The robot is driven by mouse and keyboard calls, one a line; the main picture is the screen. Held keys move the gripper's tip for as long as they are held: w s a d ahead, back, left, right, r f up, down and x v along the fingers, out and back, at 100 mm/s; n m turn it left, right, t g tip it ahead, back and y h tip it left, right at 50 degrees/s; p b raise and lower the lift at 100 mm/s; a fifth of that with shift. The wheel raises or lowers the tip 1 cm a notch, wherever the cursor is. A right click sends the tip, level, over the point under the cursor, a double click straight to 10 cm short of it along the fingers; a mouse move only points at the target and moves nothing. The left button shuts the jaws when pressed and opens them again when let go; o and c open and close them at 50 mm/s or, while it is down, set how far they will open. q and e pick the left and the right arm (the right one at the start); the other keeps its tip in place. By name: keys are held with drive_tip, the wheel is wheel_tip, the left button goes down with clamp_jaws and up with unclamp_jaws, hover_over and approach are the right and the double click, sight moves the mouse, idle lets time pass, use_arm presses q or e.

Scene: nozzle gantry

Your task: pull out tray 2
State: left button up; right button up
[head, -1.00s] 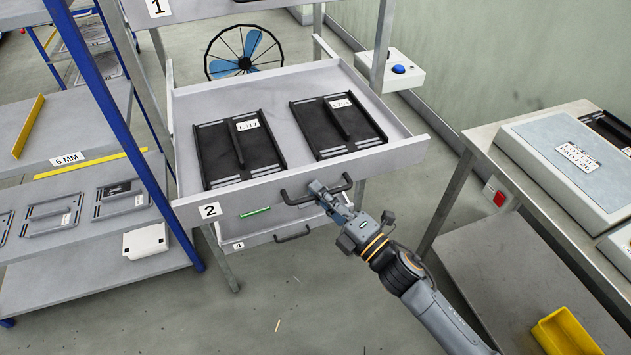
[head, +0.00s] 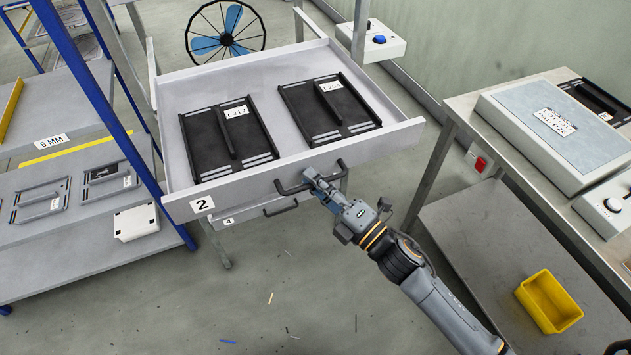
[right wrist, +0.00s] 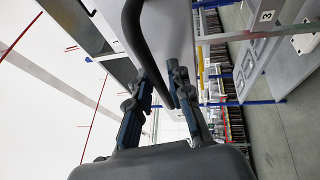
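Tray 2 (head: 240,185) is a grey drawer marked "2", sticking well out of its rack in the head view. It holds two black plates, a left one (head: 206,145) and a right one (head: 314,103), each with a white label. Its dark handle (head: 291,190) is on the front. My right gripper (head: 312,180) is at the right part of this handle. In the right wrist view the handle bar (right wrist: 138,35) runs between the two fingers (right wrist: 163,85), which are closed around it. My left gripper is not in view.
Tray 4 (head: 254,214) is below, mostly hidden by tray 2. A blue-posted shelf (head: 80,85) stands close on the left. A metal table (head: 455,108) with a yellow bin (head: 549,300) on its lower shelf stands right. The floor in front is open, with small scraps.

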drive_tip(key=shift+o, duration=0.4)
drive_tip(key=v, duration=1.2)
